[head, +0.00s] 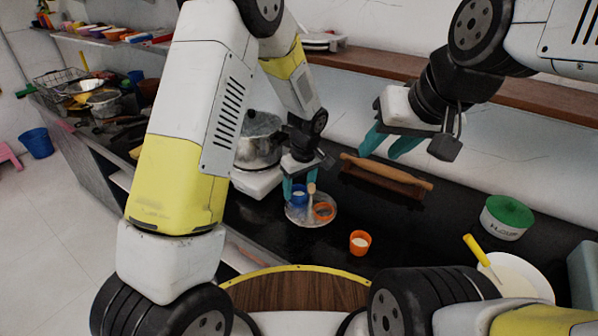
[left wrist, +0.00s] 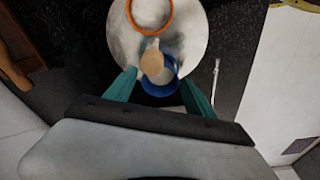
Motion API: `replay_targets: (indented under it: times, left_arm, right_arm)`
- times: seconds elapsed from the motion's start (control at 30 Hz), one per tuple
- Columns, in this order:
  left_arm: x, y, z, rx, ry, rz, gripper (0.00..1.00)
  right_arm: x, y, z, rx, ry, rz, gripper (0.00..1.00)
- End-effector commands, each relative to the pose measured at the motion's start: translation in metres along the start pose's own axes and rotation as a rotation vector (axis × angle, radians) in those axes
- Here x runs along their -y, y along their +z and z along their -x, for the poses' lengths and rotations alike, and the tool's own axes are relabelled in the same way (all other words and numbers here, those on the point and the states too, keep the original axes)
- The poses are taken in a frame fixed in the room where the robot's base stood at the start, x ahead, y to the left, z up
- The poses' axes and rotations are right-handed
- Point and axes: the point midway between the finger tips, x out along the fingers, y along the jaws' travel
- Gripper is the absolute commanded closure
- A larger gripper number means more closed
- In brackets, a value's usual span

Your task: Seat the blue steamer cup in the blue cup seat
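The blue steamer cup (head: 299,198) stands upright on the left part of a round silver plate, with pale content inside. It also shows in the left wrist view (left wrist: 174,83). No separate blue cup seat can be made out; anything under the cup is hidden. My left gripper (head: 298,188) points down over the cup, and its teal fingers (left wrist: 159,77) stand on either side of it with small gaps, open. A wooden-topped handle (head: 311,188) rises beside the cup and partly covers it in the wrist view. My right gripper (head: 390,145) is raised, empty, fingers apart.
The silver plate (head: 297,219) also carries an empty orange ring (head: 324,212). An orange cup (head: 360,242) stands on the black counter nearby. A rolling pin on a stand (head: 385,180), a steel pot (head: 258,140), a green-lidded tub (head: 507,216) and a white bowl (head: 530,270) surround it.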

Motion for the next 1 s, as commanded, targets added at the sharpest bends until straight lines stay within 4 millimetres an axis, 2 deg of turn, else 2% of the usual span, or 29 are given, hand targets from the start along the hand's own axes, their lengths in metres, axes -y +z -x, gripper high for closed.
replay_targets:
  times: [0.3,0.43,0.57,0.8,1.0]
  left_arm:
    - [0.000,0.000,0.001,0.000,0.000,0.000,0.33]
    - [0.000,-0.001,0.009,-0.001,0.001,0.000,0.33]
    - [-0.001,-0.001,0.032,-0.003,0.004,0.000,0.33]
    - [-0.001,-0.001,0.085,-0.003,0.004,0.000,0.33]
    - [-0.001,-0.001,0.114,-0.001,0.002,0.000,0.33]
  right_arm:
    - [0.000,0.000,0.000,0.000,0.000,0.000,0.61]
    - [0.000,0.000,0.000,0.000,0.000,0.000,0.61]
    - [0.000,0.000,0.000,0.000,0.000,0.000,0.61]
    - [0.000,0.000,0.000,0.000,0.000,0.000,0.61]
    - [0.000,0.000,0.000,0.000,0.000,0.000,0.61]
